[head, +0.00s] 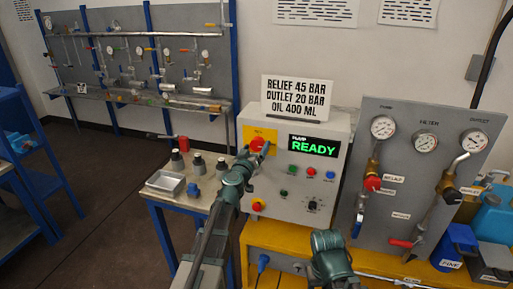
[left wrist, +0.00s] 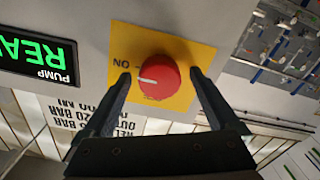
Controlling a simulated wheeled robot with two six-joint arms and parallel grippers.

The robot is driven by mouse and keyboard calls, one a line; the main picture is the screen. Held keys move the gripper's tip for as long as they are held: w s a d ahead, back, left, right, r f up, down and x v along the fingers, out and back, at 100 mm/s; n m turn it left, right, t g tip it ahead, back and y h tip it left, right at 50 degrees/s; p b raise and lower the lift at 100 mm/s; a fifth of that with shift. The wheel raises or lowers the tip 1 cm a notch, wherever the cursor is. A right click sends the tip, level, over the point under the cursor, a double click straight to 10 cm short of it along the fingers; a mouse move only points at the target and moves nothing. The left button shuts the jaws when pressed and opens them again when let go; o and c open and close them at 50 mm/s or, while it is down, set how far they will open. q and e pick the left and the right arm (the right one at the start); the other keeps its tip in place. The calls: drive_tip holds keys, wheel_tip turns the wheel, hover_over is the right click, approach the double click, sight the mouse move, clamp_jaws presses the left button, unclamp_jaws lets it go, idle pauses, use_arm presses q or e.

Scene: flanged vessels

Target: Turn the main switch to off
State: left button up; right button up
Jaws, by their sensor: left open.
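The main switch is a red round knob (head: 257,145) on a yellow plate (head: 247,134) at the upper left of the grey control box. The knob also shows in the left wrist view (left wrist: 160,78), with a white mark pointing left, close to the word ON on the plate. My left gripper (head: 257,153) is open in front of the switch. In the left wrist view its fingers (left wrist: 160,73) stand on either side of the knob, with gaps visible. Part of my right arm shows low in the head view, but its gripper does not show.
The control box has a display reading PUMP READY (head: 313,147), small buttons and a second red knob (head: 257,205). A sign (head: 297,98) stands on top. A gauge panel (head: 420,160) is to the right. A small table (head: 158,195) with parts stands left.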

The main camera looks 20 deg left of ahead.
use_arm(q)
drive_tip(key=c, duration=1.4)
drive_tip(key=n, duration=0.4)
drive_tip(key=shift+n, duration=0.4)
drive_tip(key=n, duration=0.4)
drive_tip(key=shift+n, duration=0.3)
drive_tip(key=n, duration=0.4)
drive_tip(key=shift+s+n, duration=0.1)
drive_tip(key=shift+n, duration=2.2)
